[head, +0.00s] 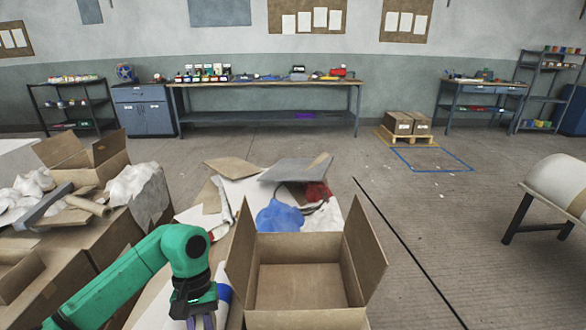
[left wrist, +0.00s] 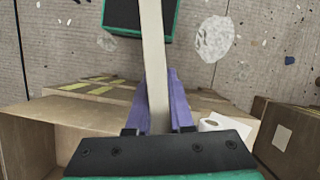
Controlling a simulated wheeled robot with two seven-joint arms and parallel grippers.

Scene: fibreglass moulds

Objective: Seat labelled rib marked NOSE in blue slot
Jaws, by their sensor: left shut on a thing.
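My left gripper (head: 204,318) is low in the head view, left of an open cardboard box, with its purple fingers partly cut off by the bottom edge. In the left wrist view the purple fingers (left wrist: 160,88) are shut on a long, narrow, pale beige strip (left wrist: 152,40), seen nearly edge-on and running up past the top edge. It looks like the rib, but no NOSE label is readable. I cannot make out a blue slot in either view. My right gripper is not in view.
The open cardboard box (head: 300,285) is empty, its flaps raised. Behind it lie blue cloth (head: 279,216), red cloth (head: 317,191) and a grey board (head: 300,168). Cardboard boxes (head: 84,160) crowd the left. A white roll (left wrist: 222,122) shows beside the fingers. Floor at right is mostly clear.

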